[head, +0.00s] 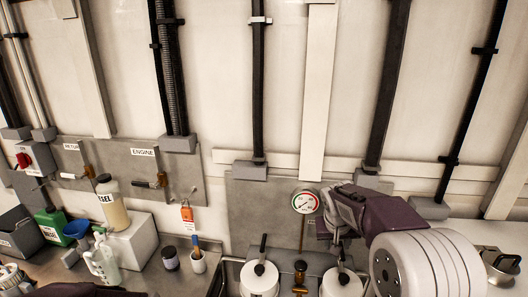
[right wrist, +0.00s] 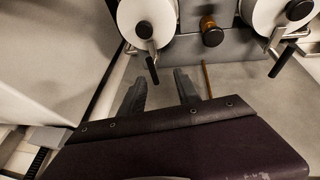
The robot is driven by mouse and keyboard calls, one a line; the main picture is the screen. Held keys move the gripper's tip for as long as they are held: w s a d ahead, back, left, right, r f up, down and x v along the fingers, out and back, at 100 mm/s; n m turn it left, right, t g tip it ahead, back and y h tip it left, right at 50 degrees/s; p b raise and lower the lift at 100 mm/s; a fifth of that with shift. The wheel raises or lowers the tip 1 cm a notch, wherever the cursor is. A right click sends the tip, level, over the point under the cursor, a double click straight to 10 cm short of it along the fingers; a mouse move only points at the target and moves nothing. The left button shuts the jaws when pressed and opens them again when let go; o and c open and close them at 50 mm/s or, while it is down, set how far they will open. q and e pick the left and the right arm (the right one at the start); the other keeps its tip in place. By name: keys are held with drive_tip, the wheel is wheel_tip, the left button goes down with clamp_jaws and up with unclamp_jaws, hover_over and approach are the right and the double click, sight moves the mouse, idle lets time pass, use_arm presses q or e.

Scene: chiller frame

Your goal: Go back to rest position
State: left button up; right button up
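My right arm comes in from the right in the head view, with its gripper (head: 332,228) beside the round pressure gauge (head: 305,203). In the right wrist view the two dark fingers of this gripper (right wrist: 160,88) stand apart with nothing between them. They point towards two white round housings with black-tipped levers, one left (right wrist: 146,22) and one right (right wrist: 268,14), and seem clear of both. A purple part of my left arm (head: 85,291) shows at the bottom left of the head view. My left gripper is out of frame.
The white housings also show in the head view, left (head: 260,280) and right (head: 342,283), with a brass fitting (head: 300,271) between them. A metal pot (head: 501,265) stands far right.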

drive_tip(key=s+a+f+g+y, duration=0.1)
drive_tip(key=s+a+f, duration=0.1)
drive_tip(key=s, duration=0.5)
drive_tip(key=s+a+f+n+g+y, duration=0.1)
drive_tip(key=s+a+f, duration=0.2)
drive_tip(key=s+f, duration=0.2)
drive_tip(key=s+a+f+n+y, duration=0.1)
drive_tip(key=s+a+f, duration=0.2)
drive_tip(key=s, duration=0.6)
drive_tip(key=shift+s+f+g, duration=0.35)
drive_tip(key=shift+f+g, duration=0.05)
drive_tip(key=shift+f, duration=0.35)
drive_tip(key=shift+a, duration=0.1)
